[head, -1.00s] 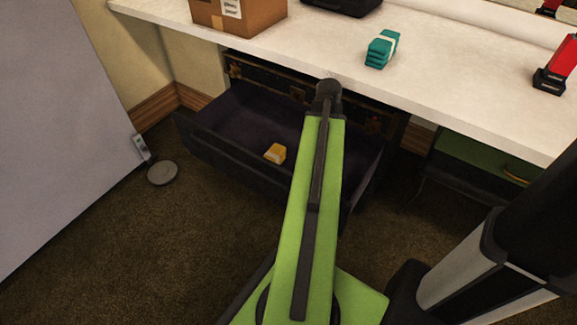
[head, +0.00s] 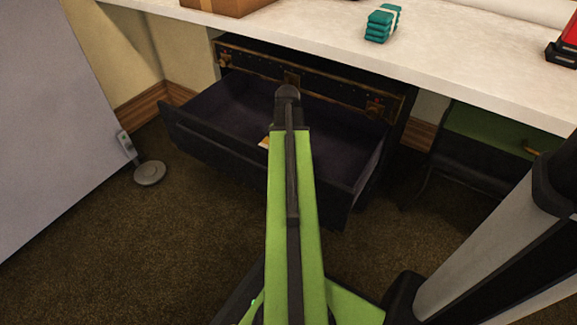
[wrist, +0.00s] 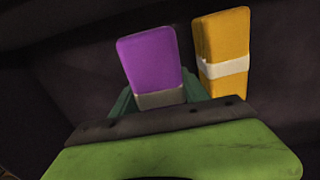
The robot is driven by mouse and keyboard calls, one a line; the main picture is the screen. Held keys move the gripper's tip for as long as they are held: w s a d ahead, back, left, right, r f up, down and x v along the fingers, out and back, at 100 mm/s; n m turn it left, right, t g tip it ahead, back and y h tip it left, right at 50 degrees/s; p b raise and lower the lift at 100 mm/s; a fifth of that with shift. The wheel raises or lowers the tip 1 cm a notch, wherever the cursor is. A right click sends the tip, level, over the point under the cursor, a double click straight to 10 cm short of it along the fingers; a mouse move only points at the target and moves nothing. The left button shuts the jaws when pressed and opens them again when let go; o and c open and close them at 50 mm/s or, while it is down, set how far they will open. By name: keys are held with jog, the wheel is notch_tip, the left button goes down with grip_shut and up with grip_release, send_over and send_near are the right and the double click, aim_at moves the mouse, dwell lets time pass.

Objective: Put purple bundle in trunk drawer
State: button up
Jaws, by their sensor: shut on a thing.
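The purple bundle (wrist: 148,58) stands out of my gripper (wrist: 157,92) in the wrist view, with a greyish band near its lower end. My gripper is shut on it; the jaws are partly hidden behind the wrist's dark bar. The trunk drawer (head: 215,108) is pulled open under the white counter in the head view, with a dark interior. The bundle is over or inside the drawer; I cannot tell whether it touches the bottom. In the head view my arm hides the gripper and the purple bundle.
A yellow bundle with a white band (wrist: 224,68) lies in the drawer, just right of the purple one; only a sliver (head: 264,143) shows in the head view. A teal stack (head: 381,24) sits on the counter (head: 310,30). A grey panel (head: 55,120) stands left.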

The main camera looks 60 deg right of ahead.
notch_tip(320, 180, down, 4)
jog(key=b, duration=0.4)
jog(key=shift+f, duration=0.1)
jog(key=shift+r, duration=0.2)
jog(key=shift+f, duration=0.15)
jog(key=o, duration=1.6)
notch_tip(320, 180, up, 12)
jog(key=p, duration=1.2)
